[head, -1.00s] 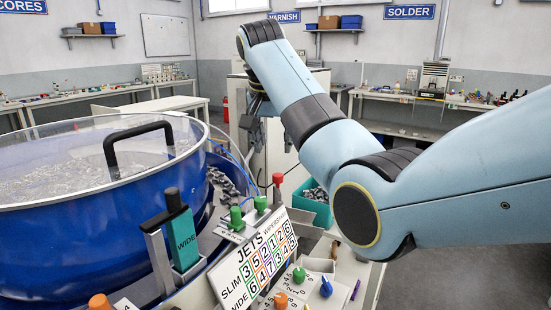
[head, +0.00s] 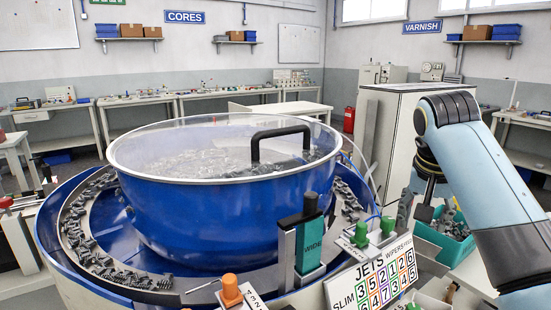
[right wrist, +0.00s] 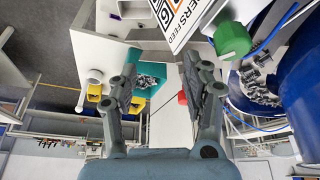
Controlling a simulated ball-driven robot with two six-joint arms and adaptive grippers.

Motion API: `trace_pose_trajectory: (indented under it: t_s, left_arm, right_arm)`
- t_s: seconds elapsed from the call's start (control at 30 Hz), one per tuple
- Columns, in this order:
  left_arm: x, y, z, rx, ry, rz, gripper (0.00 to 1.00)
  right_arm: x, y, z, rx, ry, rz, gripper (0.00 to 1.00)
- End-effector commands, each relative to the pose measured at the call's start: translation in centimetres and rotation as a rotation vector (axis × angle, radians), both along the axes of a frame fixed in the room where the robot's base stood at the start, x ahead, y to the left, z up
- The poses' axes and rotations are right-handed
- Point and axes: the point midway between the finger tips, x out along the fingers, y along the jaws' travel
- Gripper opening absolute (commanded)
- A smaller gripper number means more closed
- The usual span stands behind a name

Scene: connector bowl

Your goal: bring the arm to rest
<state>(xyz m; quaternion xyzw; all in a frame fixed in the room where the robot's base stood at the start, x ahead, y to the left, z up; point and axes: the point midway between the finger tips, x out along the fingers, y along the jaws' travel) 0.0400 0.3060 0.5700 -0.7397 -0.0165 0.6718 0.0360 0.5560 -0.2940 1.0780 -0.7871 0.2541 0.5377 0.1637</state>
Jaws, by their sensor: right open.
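My right gripper (head: 416,212) hangs from the pale blue arm at the right of the head view, fingers down, beside the teal bin of parts. In the right wrist view its two grey fingers (right wrist: 160,82) stand apart with nothing between them. The blue bowl feeder (head: 215,215) with its clear lid and black handle (head: 282,134) fills the middle of the head view, left of the gripper. My left gripper is not in view.
The teal bin (head: 436,242) holds grey parts close to the right gripper. The JETS sign (head: 375,280), green knobs (head: 360,235) and teal WIDE block (head: 309,240) stand at the bowl's front right. A pale cabinet (head: 390,125) is behind the arm.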

Motion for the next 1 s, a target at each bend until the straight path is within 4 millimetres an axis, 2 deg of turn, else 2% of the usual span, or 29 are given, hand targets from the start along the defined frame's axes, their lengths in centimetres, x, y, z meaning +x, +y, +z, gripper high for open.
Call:
trace_pose_trajectory:
  t_s: [0.03, 0.17, 0.2, 0.3, 0.4, 0.6, 0.9, 1.0]
  left_arm:
    - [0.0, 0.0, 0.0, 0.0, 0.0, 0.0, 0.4]
    - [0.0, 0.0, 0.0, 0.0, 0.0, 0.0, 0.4]
    - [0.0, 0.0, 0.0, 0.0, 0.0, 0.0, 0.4]
    - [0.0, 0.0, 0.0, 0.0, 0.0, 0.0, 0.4]
    - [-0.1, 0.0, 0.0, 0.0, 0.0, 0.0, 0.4]
    - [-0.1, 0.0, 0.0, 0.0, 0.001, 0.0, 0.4]
    - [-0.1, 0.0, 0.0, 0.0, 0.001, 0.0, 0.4]
    - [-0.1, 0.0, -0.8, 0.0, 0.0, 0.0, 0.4]
  right_arm:
    - [-2.5, -0.2, -2.2, -0.007, 0.013, 0.043, 0.49]
    - [-9.6, -0.2, -6.7, -0.029, 0.04, 0.187, 0.49]
    - [-12.0, -0.1, -7.7, -0.036, 0.048, 0.235, 0.49]
    - [-16.9, 0.2, -9.1, -0.048, 0.059, 0.339, 0.49]
    - [-20.6, 0.6, -9.6, -0.056, 0.068, 0.417, 0.49]
    - [-26.1, 1.3, -9.6, -0.063, 0.08, 0.537, 0.49]
    - [-32.6, 2.4, -8.2, -0.065, 0.092, 0.685, 0.49]
    - [-31.5, 2.1, -11.9, -0.06, 0.101, 0.675, 0.49]
